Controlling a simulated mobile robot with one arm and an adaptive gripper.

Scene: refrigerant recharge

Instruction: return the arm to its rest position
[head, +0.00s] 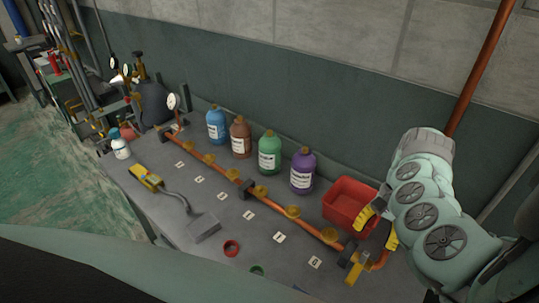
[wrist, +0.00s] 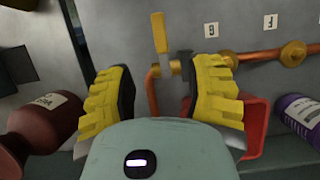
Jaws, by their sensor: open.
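My gripper (head: 378,226) has yellow-padded fingers and hangs over the right end of the workbench (head: 190,248), close to the red bin and the copper pipe's end. In the wrist view my gripper (wrist: 165,98) shows its two fingers spread wide apart. Nothing is held between them. Behind the fingers are the copper pipe's bent end and a yellow-handled valve (wrist: 159,32). My arm comes in from the right side of the head view.
A copper pipe (head: 226,172) with several brass fittings runs along the bench. Blue (head: 217,125), brown (head: 240,138), green (head: 269,153) and purple (head: 302,171) bottles stand behind it. A red bin (head: 349,203) is beside my gripper. A yellow detector (head: 147,178) lies at left.

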